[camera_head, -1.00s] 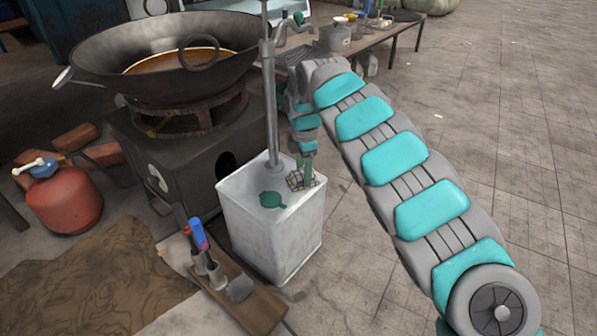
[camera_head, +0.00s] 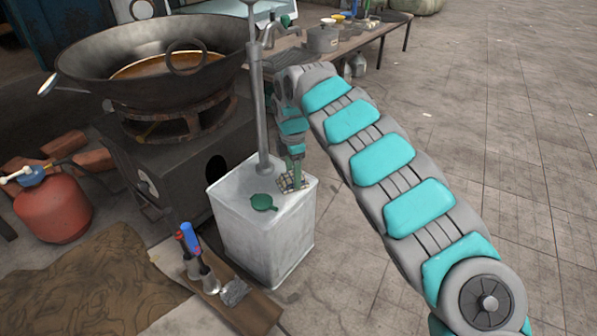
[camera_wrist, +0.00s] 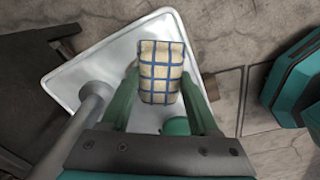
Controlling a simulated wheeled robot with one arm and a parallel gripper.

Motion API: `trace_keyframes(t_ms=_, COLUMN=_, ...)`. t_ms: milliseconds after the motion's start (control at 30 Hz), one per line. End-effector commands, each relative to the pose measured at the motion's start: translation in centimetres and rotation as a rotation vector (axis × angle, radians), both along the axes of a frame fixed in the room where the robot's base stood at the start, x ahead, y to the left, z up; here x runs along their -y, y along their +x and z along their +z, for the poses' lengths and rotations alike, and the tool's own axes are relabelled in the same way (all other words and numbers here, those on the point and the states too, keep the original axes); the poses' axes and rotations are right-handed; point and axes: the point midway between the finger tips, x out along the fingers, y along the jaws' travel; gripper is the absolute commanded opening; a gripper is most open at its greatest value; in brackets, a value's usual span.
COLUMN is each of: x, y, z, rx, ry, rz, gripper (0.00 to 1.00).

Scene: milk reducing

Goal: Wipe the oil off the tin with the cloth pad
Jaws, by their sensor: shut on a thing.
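The tin (camera_head: 264,235) is a tall white-grey metal box standing on the paved floor. A grey pump pipe rises from its top, and a green cap (camera_head: 263,202) lies on the top near the front. My gripper (camera_head: 296,182) points down over the right part of the top. It is shut on the cloth pad (camera_wrist: 161,72), cream with a blue check, gripped between the two green fingers (camera_wrist: 160,90). The pad also shows in the head view (camera_head: 286,184), at or just above the top; I cannot tell if it touches. No oil can be made out on the tin.
A large wok (camera_head: 130,62) of brown liquid sits on a dark stove (camera_head: 160,160) behind left. A red gas cylinder (camera_head: 52,208) stands far left. A wooden board (camera_head: 250,312) with bottles lies in front. The paving on the right is clear.

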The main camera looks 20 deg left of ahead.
Motion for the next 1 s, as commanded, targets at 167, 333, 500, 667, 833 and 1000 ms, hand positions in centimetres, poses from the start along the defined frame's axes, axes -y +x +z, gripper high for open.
trace_keyframes(t_ms=167, x=-0.8, y=0.2, z=-0.1, rx=-0.001, ry=0.001, rz=0.001, gripper=0.0)
trace_keyframes(t_ms=333, x=-1.5, y=0.4, z=0.0, rx=-0.005, ry=0.001, rz=0.002, gripper=0.0)
trace_keyframes(t_ms=500, x=-2.9, y=0.9, z=0.2, rx=-0.002, ry=0.005, rz=0.003, gripper=0.0)
trace_keyframes(t_ms=667, x=-4.0, y=1.4, z=0.2, rx=-0.002, ry=0.005, rz=0.004, gripper=0.0)
trace_keyframes(t_ms=833, x=-4.5, y=1.7, z=0.0, rx=-0.001, ry=0.004, rz=0.001, gripper=0.0)
trace_keyframes(t_ms=1000, x=-4.7, y=1.8, z=-0.1, rx=0.004, ry=0.008, rz=0.0, gripper=0.0)
